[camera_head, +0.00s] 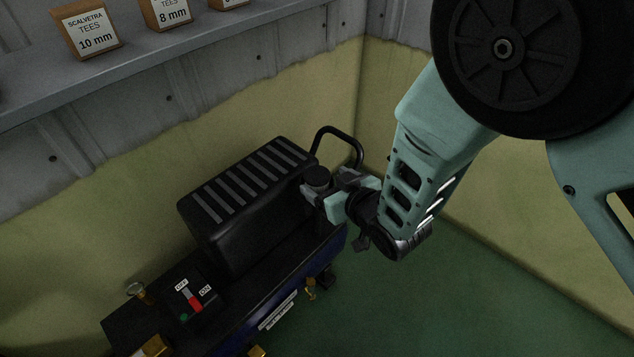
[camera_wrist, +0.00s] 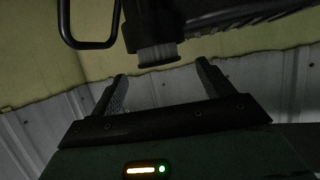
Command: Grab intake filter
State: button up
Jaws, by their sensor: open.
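The intake filter is a small dark cylinder. In the head view its round black top (camera_head: 318,176) shows at the right end of the black compressor, beside my gripper (camera_head: 331,187). In the wrist view the intake filter (camera_wrist: 158,53) has a grey ribbed end and lies just beyond the fingertips, roughly midway between them. My gripper (camera_wrist: 162,80) is open, with a finger on each side and nothing held between them. I cannot tell whether either finger touches the filter.
The black compressor housing (camera_head: 250,200) has a slotted top and stands by the yellow-grey wall. A black loop handle (camera_head: 340,138) rises close behind my gripper. An OFF/ON switch box (camera_head: 190,295) is at the front left. Green floor (camera_head: 440,310) is clear at right.

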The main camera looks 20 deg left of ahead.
aim_at(317, 174)
jog(key=shift+b+x, duration=0.3)
jog(key=shift+x, duration=2.6)
jog(key=shift+w+r, duration=0.1)
jog(key=c, duration=1.1)
